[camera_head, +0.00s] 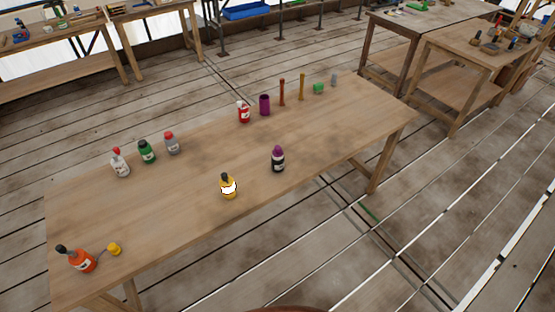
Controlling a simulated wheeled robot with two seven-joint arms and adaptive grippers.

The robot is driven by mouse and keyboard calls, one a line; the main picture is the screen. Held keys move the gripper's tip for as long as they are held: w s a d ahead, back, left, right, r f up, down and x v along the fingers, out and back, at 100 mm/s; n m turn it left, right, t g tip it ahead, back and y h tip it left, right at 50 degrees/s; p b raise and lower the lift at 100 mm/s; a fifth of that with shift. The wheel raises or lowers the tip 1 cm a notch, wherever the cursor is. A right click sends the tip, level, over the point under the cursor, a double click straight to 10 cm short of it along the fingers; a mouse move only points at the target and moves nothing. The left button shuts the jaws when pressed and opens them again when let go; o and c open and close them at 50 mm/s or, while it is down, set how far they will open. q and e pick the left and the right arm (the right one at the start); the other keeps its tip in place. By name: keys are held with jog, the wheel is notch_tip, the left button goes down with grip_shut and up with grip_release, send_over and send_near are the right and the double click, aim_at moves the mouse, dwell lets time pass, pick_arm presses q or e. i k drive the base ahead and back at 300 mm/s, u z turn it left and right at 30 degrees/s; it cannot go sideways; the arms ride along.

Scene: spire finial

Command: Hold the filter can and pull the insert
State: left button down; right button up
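I cannot tell for certain which thing is the filter can or its insert. A purple, open-topped cylinder (265,104) stands upright near the far edge of the long wooden table (190,212), right of the middle. It is the most can-like thing here; its inside is too small to make out. Just right of it stand a thin brown-orange rod (282,93) and a thin yellow rod (302,87), both upright. Neither of my grippers shows in the head view.
A green block (318,88) and grey piece (334,80) sit far right.

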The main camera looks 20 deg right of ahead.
aim_at(278, 154)
jog(key=u, duration=3.35)
jog(key=k, duration=2.55)
jog(key=z, duration=2.05)
jog(key=i, duration=0.15)
jog(key=z, duration=0.1)
